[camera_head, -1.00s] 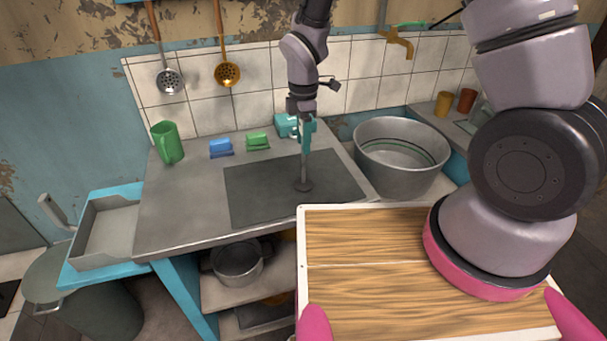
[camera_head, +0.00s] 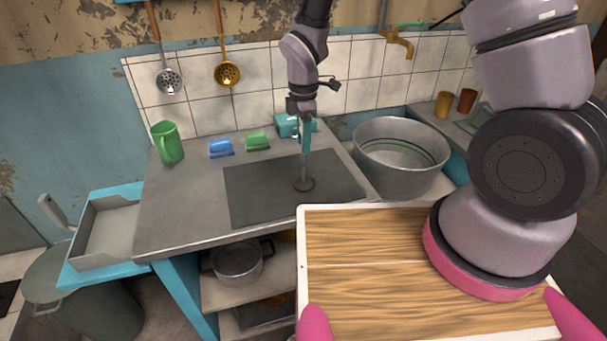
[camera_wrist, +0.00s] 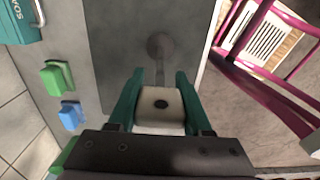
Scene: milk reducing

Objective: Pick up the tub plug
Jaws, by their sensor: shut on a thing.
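The tub plug is a grey round disc with a tall thin rod (camera_head: 303,184). Its disc is at the dark mat on the counter; I cannot tell whether it touches. In the wrist view its disc (camera_wrist: 159,45) is beyond the fingers, and the rod runs back to a pale block-like top with a dark round spot. My gripper (camera_head: 306,143) points down over the mat with its teal fingers around the plug's upper end. In the wrist view my gripper (camera_wrist: 161,92) is shut on that pale top, one finger on each side.
Green (camera_head: 257,141) and blue (camera_head: 221,149) small items and a teal box (camera_head: 287,126) sit behind the dark mat (camera_head: 255,195). A green mug (camera_head: 167,143) stands at the left. A large metal basin (camera_head: 400,158) is close on the right. The counter's front left is clear.

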